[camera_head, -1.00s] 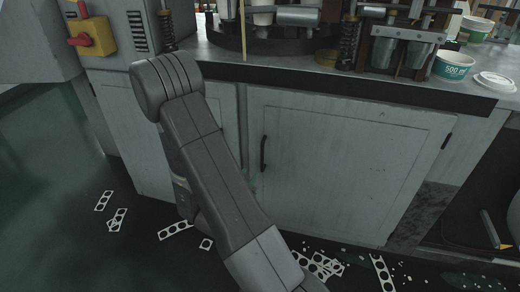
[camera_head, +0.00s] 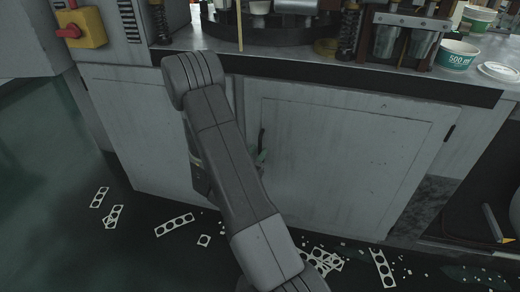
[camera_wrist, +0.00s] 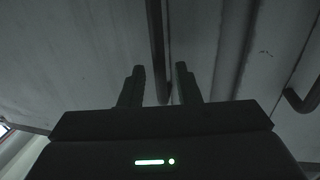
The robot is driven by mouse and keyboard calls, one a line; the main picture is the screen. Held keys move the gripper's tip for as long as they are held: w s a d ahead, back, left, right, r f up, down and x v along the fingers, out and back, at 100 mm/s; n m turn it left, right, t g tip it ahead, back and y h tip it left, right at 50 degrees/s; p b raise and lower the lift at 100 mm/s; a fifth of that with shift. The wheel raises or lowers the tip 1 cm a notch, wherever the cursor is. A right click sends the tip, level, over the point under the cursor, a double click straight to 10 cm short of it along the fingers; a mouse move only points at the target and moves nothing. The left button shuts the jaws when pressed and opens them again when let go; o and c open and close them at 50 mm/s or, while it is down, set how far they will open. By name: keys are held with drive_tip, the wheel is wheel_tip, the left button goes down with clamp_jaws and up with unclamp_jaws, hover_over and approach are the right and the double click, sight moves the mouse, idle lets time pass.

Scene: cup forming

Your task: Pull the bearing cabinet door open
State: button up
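In the head view the pale grey cabinet has a right-hand door (camera_head: 345,160) that looks closed, with a dark vertical handle (camera_head: 262,138) near its left edge. My arm covers the left part of the cabinet front and most of my gripper in that view. In the wrist view my gripper (camera_wrist: 159,70) is open, its two dark fingers apart and pointing at the grey cabinet front. A dark upright bar (camera_wrist: 157,40), which looks like a handle, shows in line with the gap between the fingers. I cannot tell whether they touch it.
A second dark handle (camera_wrist: 300,100) shows at the right of the wrist view. The worktop's dark front edge (camera_head: 370,83) runs above the doors, with a paper cup (camera_head: 456,55) and a lid (camera_head: 501,71) on top. Punched white strips (camera_head: 174,224) and scraps lie on the floor.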

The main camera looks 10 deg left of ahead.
drive_tip(key=shift+x, duration=1.3)
clamp_jaws()
drive_tip(key=shift+s, duration=0.1)
